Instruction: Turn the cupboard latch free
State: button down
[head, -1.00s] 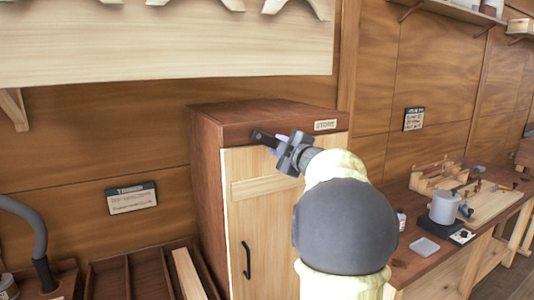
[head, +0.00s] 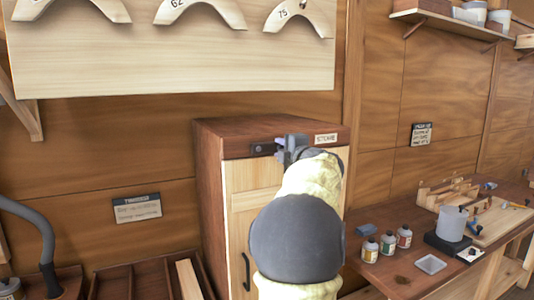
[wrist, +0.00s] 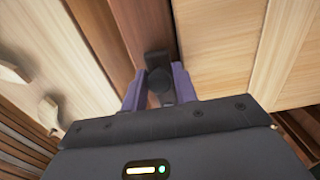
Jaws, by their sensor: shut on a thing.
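The cupboard (head: 208,180) is dark red-brown with a pale wooden door (head: 262,188). The dark latch (head: 262,149) lies on the brown rail above the door, roughly level along it. My gripper (head: 286,152) is at the latch's right end, shut on it. In the wrist view, the purple fingers of my gripper (wrist: 159,92) stand on both sides of the latch's dark rounded end (wrist: 160,84). My arm hides the right part of the door in the head view.
A pale board with curved wooden patterns (head: 200,60) hangs above the cupboard. A bench (head: 405,275) on the right carries small bottles (head: 387,243), a dish (head: 431,264) and a grey-white pot (head: 452,223). Compartmented trays (head: 145,280) stand at lower left.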

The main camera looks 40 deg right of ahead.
dwell(0.6)
jog(key=c, duration=1.3)
grip_release()
jog(key=shift+s, duration=0.1)
jog(key=b+v, duration=0.4)
jog(key=v, duration=1.3)
jog(key=shift+r, duration=0.1)
